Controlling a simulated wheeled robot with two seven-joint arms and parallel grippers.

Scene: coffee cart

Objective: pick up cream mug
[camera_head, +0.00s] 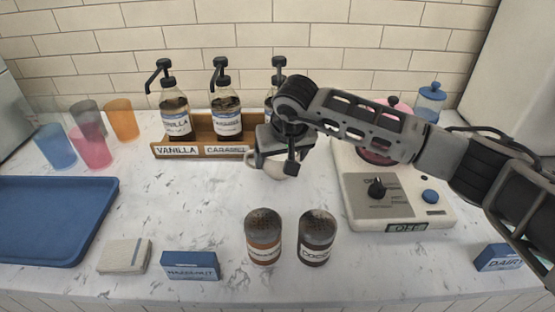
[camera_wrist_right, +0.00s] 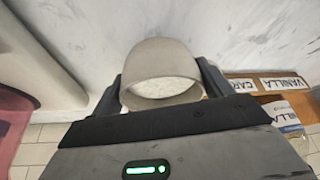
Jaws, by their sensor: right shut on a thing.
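The cream mug (camera_head: 273,166) is in the middle of the counter in the head view, in front of the pump-bottle rack and partly hidden by my right gripper (camera_head: 283,158). Its handle side shows at the left. In the right wrist view the mug (camera_wrist_right: 160,62) sits between the two fingers of my right gripper (camera_wrist_right: 162,90), with its opening facing the camera and a pale inside. The right gripper is shut on the mug. Whether the mug touches the counter cannot be told. My left gripper is not in view.
A wooden rack (camera_head: 198,145) with pump bottles stands behind the mug. A scale-like machine (camera_head: 395,190) is at the right. Two shaker jars (camera_head: 264,240) stand in front. A blue tray (camera_head: 50,215) and several coloured cups (camera_head: 92,150) are at the left.

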